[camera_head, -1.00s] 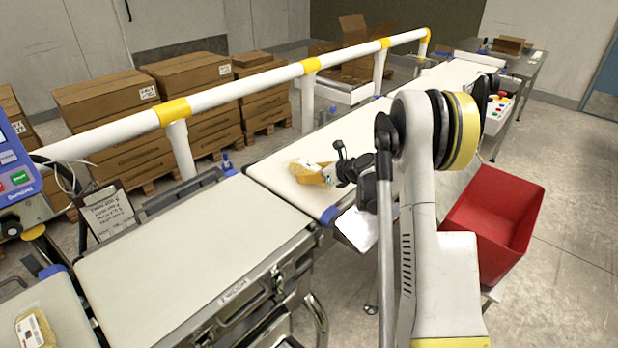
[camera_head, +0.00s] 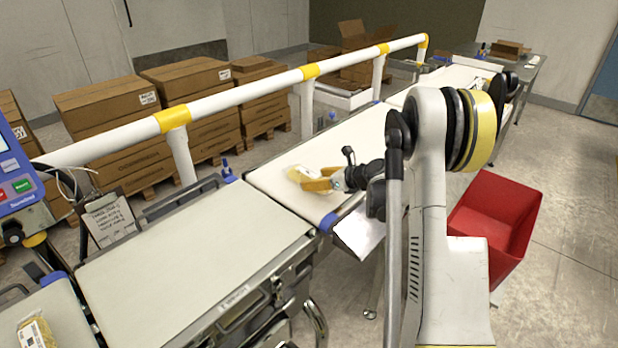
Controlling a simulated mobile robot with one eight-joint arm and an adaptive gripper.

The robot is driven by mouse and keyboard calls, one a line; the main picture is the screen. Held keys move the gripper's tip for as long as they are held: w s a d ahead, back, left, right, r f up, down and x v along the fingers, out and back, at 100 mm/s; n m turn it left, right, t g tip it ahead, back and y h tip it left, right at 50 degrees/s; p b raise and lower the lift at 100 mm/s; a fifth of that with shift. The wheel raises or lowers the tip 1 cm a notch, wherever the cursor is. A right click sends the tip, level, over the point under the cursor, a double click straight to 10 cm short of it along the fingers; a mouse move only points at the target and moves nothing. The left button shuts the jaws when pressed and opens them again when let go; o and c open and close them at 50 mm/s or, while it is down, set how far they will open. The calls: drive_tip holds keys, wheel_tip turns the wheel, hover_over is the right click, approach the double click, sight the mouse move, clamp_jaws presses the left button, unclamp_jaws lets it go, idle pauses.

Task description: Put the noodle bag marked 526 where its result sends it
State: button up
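A pale yellow noodle bag (camera_head: 298,174) is at the near end of the white belt past the wide plate. My gripper (camera_head: 312,180) is at its right side, low over the belt, with orange fingers spread apart and the bag at their tips. I cannot tell whether they press on it, or whether the bag rests on the belt. No number is readable on it. A second yellow bag with a white label (camera_head: 35,332) lies on the infeed belt at the lower left; its mark is also unreadable.
The wide weighing plate (camera_head: 195,262) is bare. A red bin (camera_head: 495,225) stands right of my arm. A white guard rail (camera_head: 240,92) with yellow bands runs behind the belt. A blue control screen (camera_head: 15,170) is at the left edge. Stacked cartons (camera_head: 110,105) stand behind.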

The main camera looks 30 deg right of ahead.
drive_tip(key=p+v, duration=0.2)
drive_tip(key=v, duration=0.6)
drive_tip(key=shift+r, duration=0.1)
drive_tip(key=w+a+r+m+t+h, duration=0.1)
drive_tip(key=a+r+m+t, duration=0.15)
drive_tip(key=r, duration=0.35)
drive_tip(key=w+a+r+m+t, duration=0.1)
drive_tip(key=r+m, duration=0.2)
drive_tip(key=r, duration=0.4)
drive_tip(key=w+a+r+m+t+h, duration=0.1)
drive_tip(key=w+r+m+t, duration=0.1)
drive_tip(key=r, duration=0.4)
drive_tip(key=s+a+r+m+h, duration=0.2)
drive_tip(key=s+r+m+h, duration=0.5)
drive_tip(key=r+m, duration=0.7)
drive_tip(key=s+a+f+m+g+y, duration=0.2)
drive_tip(key=s+a+f+m+g, duration=0.3)
drive_tip(key=s+a+f+m, duration=0.4)
drive_tip(key=s+a+f+m+g+y, duration=0.2)
drive_tip(key=s+a+f+m+g, duration=0.3)
drive_tip(key=s, duration=1.2)
drive_tip(key=a+f+m, duration=0.4)
drive_tip(key=f, duration=0.3)
drive_tip(key=shift+a+f+y, duration=0.3)
drive_tip(key=shift+a+y, duration=0.05)
drive_tip(key=shift+y, duration=0.05)
drive_tip(key=shift+s+m, duration=0.15)
drive_tip(key=shift+m, duration=0.1)
